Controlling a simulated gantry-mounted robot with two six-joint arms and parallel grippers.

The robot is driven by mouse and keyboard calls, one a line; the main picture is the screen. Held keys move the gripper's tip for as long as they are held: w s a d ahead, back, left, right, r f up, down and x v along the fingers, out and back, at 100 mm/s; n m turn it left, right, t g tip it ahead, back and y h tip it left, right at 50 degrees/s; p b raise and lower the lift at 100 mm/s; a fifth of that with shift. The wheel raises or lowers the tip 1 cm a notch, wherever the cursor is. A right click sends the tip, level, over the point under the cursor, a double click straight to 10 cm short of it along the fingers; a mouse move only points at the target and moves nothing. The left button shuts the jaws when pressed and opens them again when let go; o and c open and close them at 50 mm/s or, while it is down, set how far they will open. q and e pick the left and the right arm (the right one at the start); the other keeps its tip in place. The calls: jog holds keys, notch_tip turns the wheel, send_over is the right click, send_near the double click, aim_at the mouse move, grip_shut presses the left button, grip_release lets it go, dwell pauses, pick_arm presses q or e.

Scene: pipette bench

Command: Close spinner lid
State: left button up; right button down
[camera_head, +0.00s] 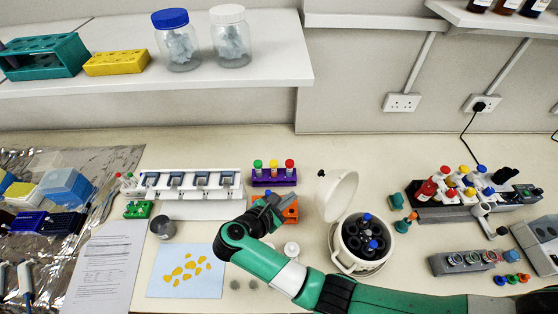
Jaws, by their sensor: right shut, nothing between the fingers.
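The spinner (345,258) is a white round device right of centre on the bench. Its dark rotor (358,238) shows, with blue-capped tubes in it. Its white lid (339,196) stands open, tilted up at the back left of the body. My right arm, green and white, reaches in from the lower right and passes in front of the spinner. My right gripper (270,203) is shut and empty, left of the lid and apart from it, in front of an orange rack (290,211). My left gripper is not in view.
A purple rack (274,181) with coloured caps stands behind the gripper. A white pipette stand (192,204) is to the left. A blue sheet with yellow pieces (190,291) lies in front. Tube racks and a grey block (462,263) stand at right.

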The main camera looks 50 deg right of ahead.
jog(key=s+d+r+x, duration=0.1)
jog(key=x, duration=0.9)
pick_arm(q)
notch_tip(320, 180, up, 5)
jog(key=p, duration=0.3)
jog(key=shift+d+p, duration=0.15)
jog(key=shift+p, duration=0.2)
pick_arm(e)
jog(key=r, duration=0.4)
jog(key=shift+s+a, duration=0.25)
jog(key=shift+s, duration=0.15)
